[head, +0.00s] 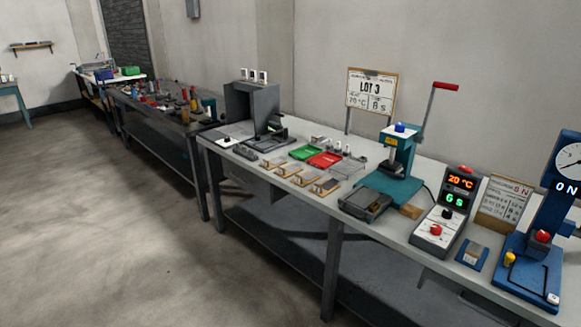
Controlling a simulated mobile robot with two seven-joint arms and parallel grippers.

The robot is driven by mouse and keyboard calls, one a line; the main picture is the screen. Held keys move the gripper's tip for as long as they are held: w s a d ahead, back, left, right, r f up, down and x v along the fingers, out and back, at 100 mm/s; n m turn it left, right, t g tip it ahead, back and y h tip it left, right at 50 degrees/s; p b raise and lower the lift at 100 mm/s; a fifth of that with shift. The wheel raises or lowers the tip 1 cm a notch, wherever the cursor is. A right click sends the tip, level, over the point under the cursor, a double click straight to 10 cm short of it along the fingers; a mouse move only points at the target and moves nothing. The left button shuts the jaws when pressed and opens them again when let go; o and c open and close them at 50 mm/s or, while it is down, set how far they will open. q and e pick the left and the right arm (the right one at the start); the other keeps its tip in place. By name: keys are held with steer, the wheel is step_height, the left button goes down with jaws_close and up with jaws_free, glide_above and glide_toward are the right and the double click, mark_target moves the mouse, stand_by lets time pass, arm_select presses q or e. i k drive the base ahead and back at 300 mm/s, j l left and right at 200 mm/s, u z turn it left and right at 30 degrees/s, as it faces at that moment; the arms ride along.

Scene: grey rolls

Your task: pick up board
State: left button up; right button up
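Which thing is the board cannot be told for sure. A second lettered board (507,198) stands at the right. A green flat piece (303,153) and a red flat piece (324,160) lie side by side on the bench. Several small tan pieces with dark tops (303,179) lie in a row in front of them. Neither of my grippers shows in the head view.
The workbench (268,157) carries a grey box (252,107), a teal lever press (391,178), a dark tray (365,203), a control panel (440,228) and a blue gauge stand (535,262). A cluttered bench (163,117) stands farther left. The floor (90,230) in front is clear.

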mark_target(284, 172)
steer(key=i+z, duration=0.15)
steer(key=i, duration=1.2)
